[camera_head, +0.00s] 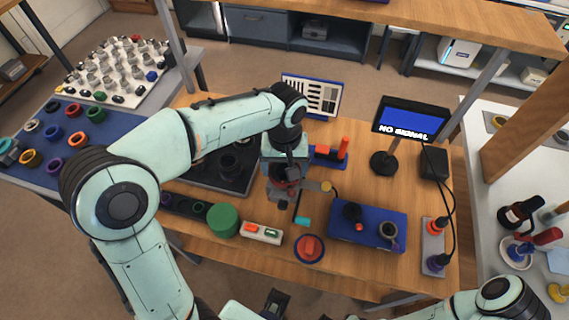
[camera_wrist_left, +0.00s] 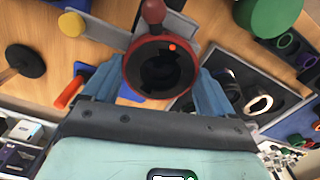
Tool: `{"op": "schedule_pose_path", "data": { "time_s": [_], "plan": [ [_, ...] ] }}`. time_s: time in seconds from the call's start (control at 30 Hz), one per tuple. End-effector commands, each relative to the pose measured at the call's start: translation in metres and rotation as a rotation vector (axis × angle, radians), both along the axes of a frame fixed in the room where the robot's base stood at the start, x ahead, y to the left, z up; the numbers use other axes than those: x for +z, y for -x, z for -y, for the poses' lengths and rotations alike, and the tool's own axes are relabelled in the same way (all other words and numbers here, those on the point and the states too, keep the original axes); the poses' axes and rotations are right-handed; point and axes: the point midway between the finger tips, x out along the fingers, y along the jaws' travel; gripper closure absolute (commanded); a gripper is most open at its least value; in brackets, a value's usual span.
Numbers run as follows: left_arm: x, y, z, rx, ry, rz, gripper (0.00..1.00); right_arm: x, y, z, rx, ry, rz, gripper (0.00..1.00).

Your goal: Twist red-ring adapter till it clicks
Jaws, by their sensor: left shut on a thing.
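The red-ring adapter (camera_wrist_left: 160,66) is a dark round ring with a red rim and an orange dot, seen close up in the wrist view. My left gripper (camera_wrist_left: 158,88) is shut on it, with a blue finger on each side. In the head view, my left gripper (camera_head: 283,180) points down over the wooden bench and hides most of the adapter. A grey holder with a red ball-ended lever (camera_wrist_left: 153,12) sits right beside the ring in the wrist view. I cannot tell whether the adapter is seated or clicked.
A blue tray (camera_head: 345,238) holds dark parts to the right. A green cylinder (camera_head: 223,221), a white tray with small parts (camera_head: 262,236) and a red button (camera_head: 310,248) stand at the front. A monitor (camera_head: 410,118) reads "NO SIGNAL". A dark mat (camera_head: 232,180) lies left.

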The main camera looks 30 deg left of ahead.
Motion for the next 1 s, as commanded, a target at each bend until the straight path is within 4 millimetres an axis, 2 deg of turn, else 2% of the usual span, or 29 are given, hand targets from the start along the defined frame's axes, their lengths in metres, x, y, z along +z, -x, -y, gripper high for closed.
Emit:
{"op": "schedule_pose_path", "data": {
  "time_s": [0.33, 0.4, 0.43, 0.47, 0.6, 0.63, 0.67, 0.87, 1.0],
  "plan": [
    [0.0001, 0.0, -0.0001, -0.044, 0.0, 0.0, 0.47, 0.0016, -0.0007, 0.0001, 0.0, 0.0, 0.001, 1.0],
    [0.0004, 0.0, -0.0001, -0.091, 0.0, -0.001, 0.58, 0.0034, -0.0013, 0.0, 0.0, 0.0, 0.001, 1.0],
    [0.0003, 0.0, -0.0001, -0.103, 0.0, -0.001, 0.58, 0.0035, -0.0014, 0.0001, 0.0, 0.0, 0.001, 1.0],
    [0.0001, 0.0, -0.0001, -0.109, -0.001, 0.0, 0.65, 0.0035, -0.0014, 0.0, 0.0, 0.0, 0.001, 1.0],
    [-0.0003, -0.0001, 0.0, -0.108, 0.0, 0.0, 0.65, 0.0029, -0.0012, 0.0, 0.0, 0.0, 0.001, 1.0],
    [-0.0003, -0.0001, 0.0, -0.107, 0.0, 0.0, 0.04, 0.0029, -0.0012, 0.0, 0.0, 0.0, 0.001, 1.0],
    [-0.0003, -0.0001, 0.0, -0.107, 0.0, 0.0, 0.0, 0.0029, -0.0012, 0.0, 0.0, 0.0, 0.001, 1.0],
    [-0.0001, 0.0, 0.0, -0.106, 0.0, 0.0, 0.0, 0.0029, -0.0012, 0.0, 0.0, 0.0, 0.001, 1.0],
    [0.0091, -0.0004, 0.0002, -0.106, 0.0, 0.001, 0.0, 0.0048, -0.0019, 0.0001, 0.0, 0.0, 0.002, 1.0]
  ]
}}
